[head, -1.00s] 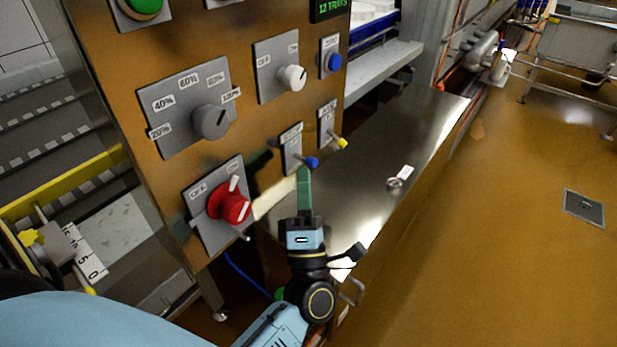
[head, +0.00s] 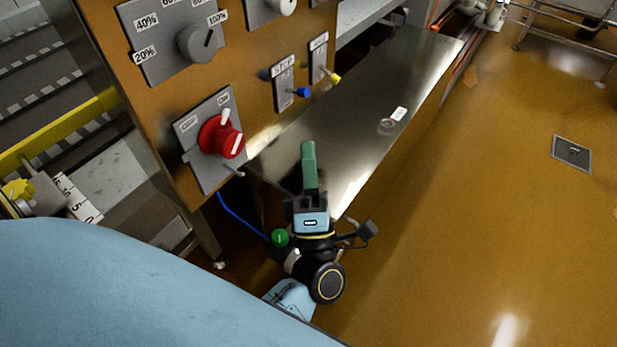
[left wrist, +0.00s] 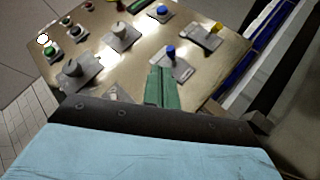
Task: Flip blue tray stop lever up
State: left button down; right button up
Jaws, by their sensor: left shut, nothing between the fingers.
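The stop lever with its blue tip (head: 302,92) sticks out from a grey plate (head: 284,82) marked STOP on the brown panel. Its tip shows level with the plate's lower part; I cannot tell its exact tilt. The blue tip also shows in the left wrist view (left wrist: 171,50), just beyond my fingertips. My left gripper (head: 309,147), with green fingers, is shut and empty. In the head view it is below the lever, apart from it, over the steel surface. The green fingers also show in the left wrist view (left wrist: 160,72). My right gripper is not in view.
A yellow-tipped lever (head: 334,77) is just right of the blue one. A red rotary switch (head: 222,137) is lower left, and a grey dial (head: 198,43) is above it. Open floor (head: 480,190) is to the right.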

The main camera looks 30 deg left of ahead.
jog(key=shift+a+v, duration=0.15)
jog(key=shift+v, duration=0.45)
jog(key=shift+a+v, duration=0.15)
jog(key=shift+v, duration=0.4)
